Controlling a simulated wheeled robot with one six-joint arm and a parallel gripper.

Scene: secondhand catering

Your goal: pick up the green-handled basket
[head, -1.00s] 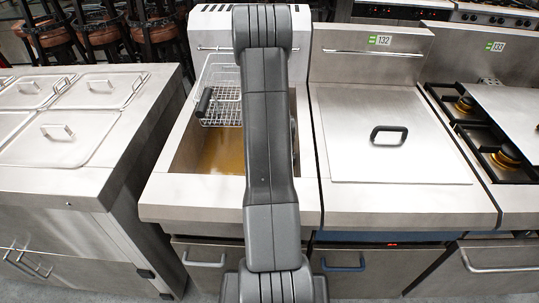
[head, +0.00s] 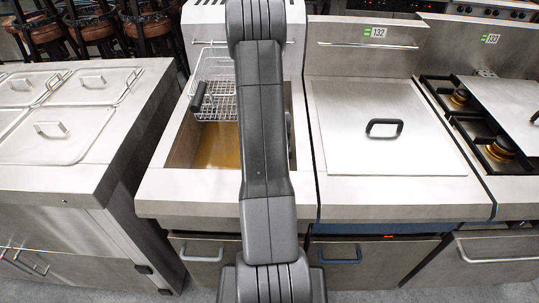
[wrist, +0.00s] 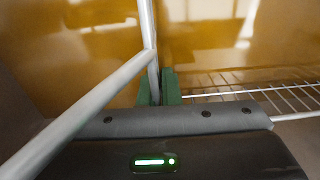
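The front of my gripper (wrist: 157,104) is right against this green part. A wire mesh (wrist: 245,90) lies to the right over brown oil. In the head view my arm hides my gripper and this basket. Another wire basket (head: 222,100) with a black handle (head: 197,96) hangs at the fryer's back left.
The fryer well holds brown oil (head: 215,148). A lidded steel unit (head: 375,162) stands to its right, then a hob with black grates (head: 470,128). A counter with lidded pans (head: 62,137) stands to the left, across a narrow gap.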

